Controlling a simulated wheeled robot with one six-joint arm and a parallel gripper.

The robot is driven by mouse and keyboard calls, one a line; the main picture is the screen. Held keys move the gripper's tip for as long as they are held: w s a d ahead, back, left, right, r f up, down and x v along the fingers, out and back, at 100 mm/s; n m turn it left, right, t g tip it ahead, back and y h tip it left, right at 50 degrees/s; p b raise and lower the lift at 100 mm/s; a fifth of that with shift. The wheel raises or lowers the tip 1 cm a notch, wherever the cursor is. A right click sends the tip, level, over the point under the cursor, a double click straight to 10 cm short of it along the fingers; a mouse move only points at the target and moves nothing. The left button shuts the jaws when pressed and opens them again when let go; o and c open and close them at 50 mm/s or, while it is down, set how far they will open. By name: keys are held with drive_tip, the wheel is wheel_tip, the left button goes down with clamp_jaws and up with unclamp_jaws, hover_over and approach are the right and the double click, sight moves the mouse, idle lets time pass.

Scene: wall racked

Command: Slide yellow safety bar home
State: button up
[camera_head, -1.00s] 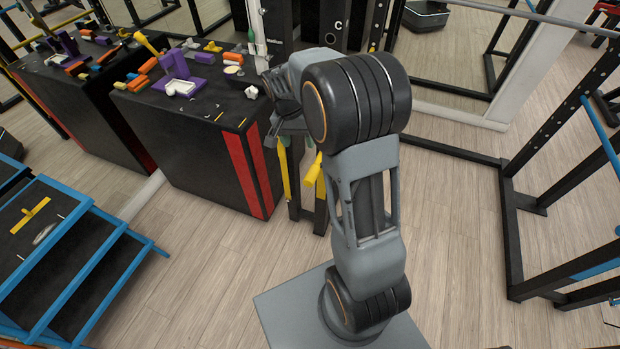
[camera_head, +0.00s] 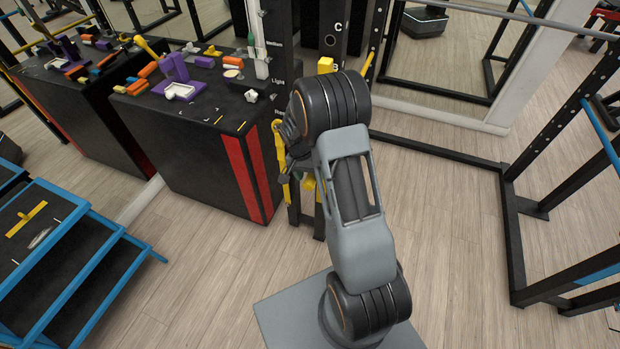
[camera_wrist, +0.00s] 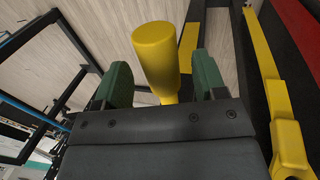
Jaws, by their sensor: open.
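A thick yellow cylindrical bar end (camera_wrist: 158,50) stands between the two green-padded fingers of my gripper (camera_wrist: 162,74) in the wrist view. The fingers are open, with a gap on each side of the bar end. A narrower yellow neck shows below it, partly hidden by the gripper body. In the head view my arm's end is low beside the rack upright, and the fingers are mostly hidden. Yellow there (camera_head: 308,184) shows just past my gripper, but I cannot tell its full shape. I cannot see where the bar seats.
A long flat yellow strip with a block on it (camera_wrist: 279,100) runs close along the right in the wrist view. A black cabinet with red stripes (camera_head: 205,165) stands left of my arm, tools on top. Blue-edged steps (camera_head: 75,265) are at left. Floor (camera_head: 455,225) is clear at right.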

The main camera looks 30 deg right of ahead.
drive_tip(key=shift+x, duration=0.8)
drive_tip(key=shift+c, duration=0.4)
clamp_jaws()
drive_tip(key=w+d, duration=0.2)
drive_tip(key=shift+d+b, duration=0.3)
drive_tip(key=shift+b, duration=0.1)
drive_tip(key=shift+w, duration=0.25)
drive_tip(key=shift+s+a, duration=0.1)
drive_tip(key=shift+a, duration=0.05)
drive_tip(key=shift+o, duration=0.4)
unclamp_jaws()
